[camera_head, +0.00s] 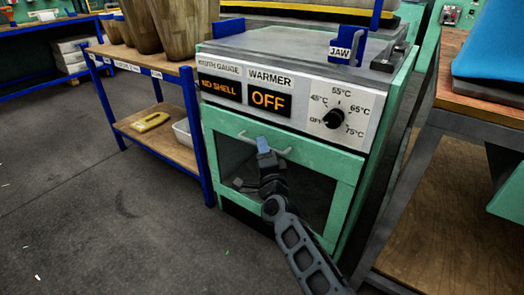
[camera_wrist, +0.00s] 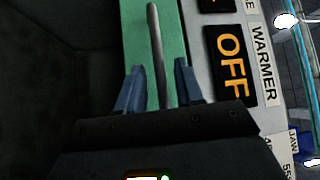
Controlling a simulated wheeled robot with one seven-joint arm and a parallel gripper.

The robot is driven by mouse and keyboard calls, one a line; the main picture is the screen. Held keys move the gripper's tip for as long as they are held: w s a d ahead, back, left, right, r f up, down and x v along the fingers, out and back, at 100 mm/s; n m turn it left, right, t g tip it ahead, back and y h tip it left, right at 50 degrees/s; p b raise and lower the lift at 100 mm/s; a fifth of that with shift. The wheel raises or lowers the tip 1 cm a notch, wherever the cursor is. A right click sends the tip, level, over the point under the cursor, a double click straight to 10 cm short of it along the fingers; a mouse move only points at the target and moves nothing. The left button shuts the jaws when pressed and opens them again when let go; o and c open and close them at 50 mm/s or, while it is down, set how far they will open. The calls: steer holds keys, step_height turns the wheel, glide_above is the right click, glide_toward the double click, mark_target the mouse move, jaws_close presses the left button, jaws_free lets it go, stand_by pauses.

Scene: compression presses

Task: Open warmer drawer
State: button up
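The warmer drawer (camera_head: 318,163) is a green-framed front with a dark window, below the control panel. It looks closed. A thin grey bar handle (camera_head: 284,150) runs across its upper part, and it shows in the wrist view (camera_wrist: 157,40). My gripper (camera_head: 263,146) is in front of the drawer at the handle. In the wrist view its two blue fingers (camera_wrist: 157,82) are apart, one on each side of the handle bar, with gaps visible. My gripper and arm hide part of the drawer window in the head view.
The control panel (camera_head: 290,101) reads "WARMER OFF" and "NO SHELL", with a temperature knob (camera_head: 333,118) at right. A blue-framed shelf (camera_head: 157,126) stands left of the machine, a wooden bench (camera_head: 425,190) right. The floor (camera_head: 110,215) in front at left is clear.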

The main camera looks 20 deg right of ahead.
steer(key=shift+w+d+r, duration=0.1)
steer(key=shift+w+d, duration=0.05)
steer(key=shift+w, duration=0.6)
steer(key=shift+c, duration=0.3)
jaws_close()
